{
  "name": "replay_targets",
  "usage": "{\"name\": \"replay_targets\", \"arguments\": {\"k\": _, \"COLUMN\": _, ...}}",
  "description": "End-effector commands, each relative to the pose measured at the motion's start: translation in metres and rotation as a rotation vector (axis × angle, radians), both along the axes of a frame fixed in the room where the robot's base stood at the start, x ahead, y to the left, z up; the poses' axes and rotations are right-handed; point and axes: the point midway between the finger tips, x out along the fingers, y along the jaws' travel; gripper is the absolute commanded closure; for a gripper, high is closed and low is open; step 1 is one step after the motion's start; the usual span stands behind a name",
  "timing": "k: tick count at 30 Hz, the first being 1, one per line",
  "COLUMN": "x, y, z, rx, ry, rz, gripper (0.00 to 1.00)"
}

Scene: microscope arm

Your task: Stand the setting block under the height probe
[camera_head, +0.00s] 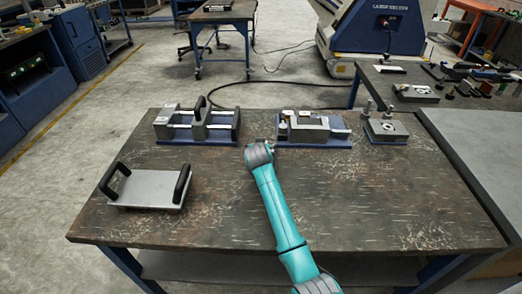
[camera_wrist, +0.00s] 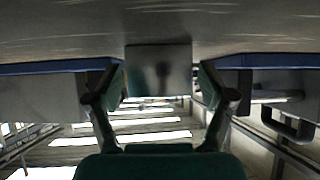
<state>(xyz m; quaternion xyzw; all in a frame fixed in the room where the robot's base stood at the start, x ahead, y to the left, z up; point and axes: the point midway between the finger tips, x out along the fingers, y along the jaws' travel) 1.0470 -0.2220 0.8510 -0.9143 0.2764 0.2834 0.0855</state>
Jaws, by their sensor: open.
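A plain grey block (camera_wrist: 158,68), likely the setting block, shows in the wrist view against the dark tabletop, which is at the top of that picture. A dark round mark or reflection is on its face. My gripper (camera_wrist: 161,88) is open, with one finger on each side of the block. I cannot tell whether either finger touches it. In the head view my teal arm reaches to the gap between the left and middle fixtures, hiding the gripper and the block. I cannot make out for certain which part is the height probe.
On the bench (camera_head: 345,205) stand a left fixture (camera_head: 222,133), a middle fixture (camera_head: 313,136) and a small right fixture (camera_head: 387,132) with upright posts, all on blue bases. A plate with two black handles (camera_head: 150,188) lies front left. The front right is clear.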

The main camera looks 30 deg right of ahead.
Motion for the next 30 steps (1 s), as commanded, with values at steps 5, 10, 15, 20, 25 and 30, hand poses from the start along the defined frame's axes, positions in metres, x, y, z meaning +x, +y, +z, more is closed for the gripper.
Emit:
{"name": "replay_targets", "arguments": {"k": 5, "x": 0.0023, "y": -0.0013, "z": -0.0009, "rx": -0.001, "ry": -0.002, "rz": 0.001, "gripper": 0.19}}
{"name": "replay_targets", "arguments": {"k": 10, "x": 0.0021, "y": -0.0013, "z": -0.0010, "rx": -0.001, "ry": -0.001, "rz": 0.000, "gripper": 0.34}}
{"name": "replay_targets", "arguments": {"k": 15, "x": 0.0020, "y": -0.0012, "z": -0.0011, "rx": -0.001, "ry": -0.001, "rz": 0.000, "gripper": 0.76}}
{"name": "replay_targets", "arguments": {"k": 20, "x": 0.0019, "y": -0.0012, "z": -0.0012, "rx": -0.001, "ry": -0.001, "rz": 0.000, "gripper": 1.00}}
{"name": "replay_targets", "arguments": {"k": 25, "x": 0.0027, "y": -0.0014, "z": 0.0013, "rx": -0.002, "ry": -0.005, "rz": 0.000, "gripper": 1.00}}
{"name": "replay_targets", "arguments": {"k": 30, "x": 0.0030, "y": -0.0015, "z": 0.0073, "rx": -0.001, "ry": -0.006, "rz": 0.000, "gripper": 1.00}}
